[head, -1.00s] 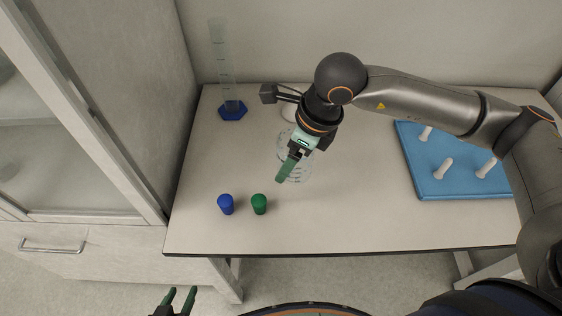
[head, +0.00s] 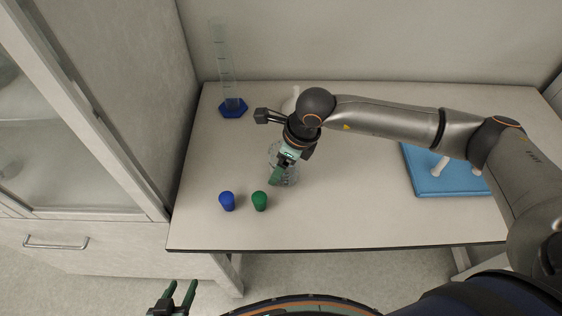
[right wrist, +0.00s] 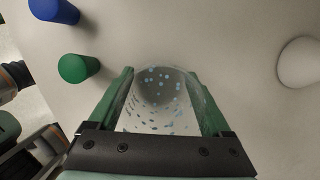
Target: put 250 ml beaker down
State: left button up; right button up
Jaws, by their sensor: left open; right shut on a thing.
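The 250 ml beaker (head: 291,177) is clear glass with markings, at the middle-left of the table in the head view. My right gripper (head: 275,178) is at it and partly hides it. In the right wrist view the beaker (right wrist: 160,95) sits between the two green fingers of the right gripper (right wrist: 165,90), which are shut on it. Small blue specks show on or in the glass. Whether its base touches the table cannot be told. My left gripper (head: 180,295) is open and empty, in front of the table at the bottom left.
A blue stopper (head: 227,201) and a green stopper (head: 260,201) stand left of and in front of the beaker. A measuring cylinder (head: 228,75) on a blue base stands at the back left. A blue pegged mat (head: 440,185) lies at the right. The table (head: 350,215) is clear between.

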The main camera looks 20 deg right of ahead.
jog(key=shift+f, duration=0.2)
jog(key=o, duration=1.2)
jog(key=shift+r, duration=0.1)
